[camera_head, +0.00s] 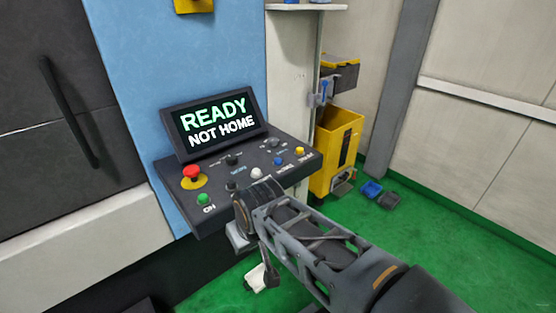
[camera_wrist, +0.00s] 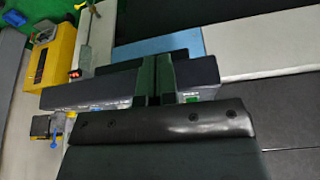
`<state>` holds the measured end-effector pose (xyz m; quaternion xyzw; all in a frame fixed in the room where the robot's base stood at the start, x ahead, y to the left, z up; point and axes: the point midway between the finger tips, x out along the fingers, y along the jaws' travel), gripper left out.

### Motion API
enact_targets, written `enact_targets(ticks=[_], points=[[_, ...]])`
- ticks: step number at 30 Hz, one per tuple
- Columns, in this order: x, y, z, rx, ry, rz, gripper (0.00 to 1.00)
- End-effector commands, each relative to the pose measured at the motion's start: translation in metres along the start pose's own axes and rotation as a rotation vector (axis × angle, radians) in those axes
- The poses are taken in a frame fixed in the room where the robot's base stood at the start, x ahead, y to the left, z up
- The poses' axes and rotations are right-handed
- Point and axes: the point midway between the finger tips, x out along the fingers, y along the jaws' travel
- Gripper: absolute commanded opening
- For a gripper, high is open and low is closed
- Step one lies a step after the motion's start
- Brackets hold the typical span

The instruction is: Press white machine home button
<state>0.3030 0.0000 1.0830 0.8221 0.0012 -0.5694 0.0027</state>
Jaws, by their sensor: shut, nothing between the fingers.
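The dark control panel (camera_head: 215,212) juts from the machine's blue front. Its screen (camera_head: 215,122) reads "READY NOT HOME". A blue button (camera_head: 278,161) on the panel has a label that appears to read HOME. A white button (camera_head: 256,173) sits left of it and a yellow button (camera_head: 300,151) right of it. In the wrist view my gripper (camera_wrist: 157,65) is shut and empty, with the panel (camera_wrist: 130,85) beyond it. In the head view my wrist overlaps the panel's front edge below the white button and my fingertips are not clearly visible. I cannot tell their height above the panel.
A red stop button (camera_head: 192,172) on a yellow base and a green ON button (camera_head: 204,199) are at the panel's left. A yellow bin (camera_head: 347,150) stands right of the panel. Small blue and grey items (camera_head: 380,195) lie on the green floor, which is otherwise open at right.

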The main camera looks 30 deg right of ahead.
Motion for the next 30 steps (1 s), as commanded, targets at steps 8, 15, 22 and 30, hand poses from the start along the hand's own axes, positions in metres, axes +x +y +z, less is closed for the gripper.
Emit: enact_targets(ticks=[8, 15, 22, 30], points=[[0.0, 0.0, 0.0, 0.0, 0.0, 0.0, 0.0], [-0.005, 0.015, -0.003, 0.056, -0.039, 0.02, 0.0], [-0.015, 0.063, -0.041, 0.329, -0.149, 0.008, 0.0], [-0.019, 0.145, -0.131, 1.062, -0.121, -0.156, 0.0]])
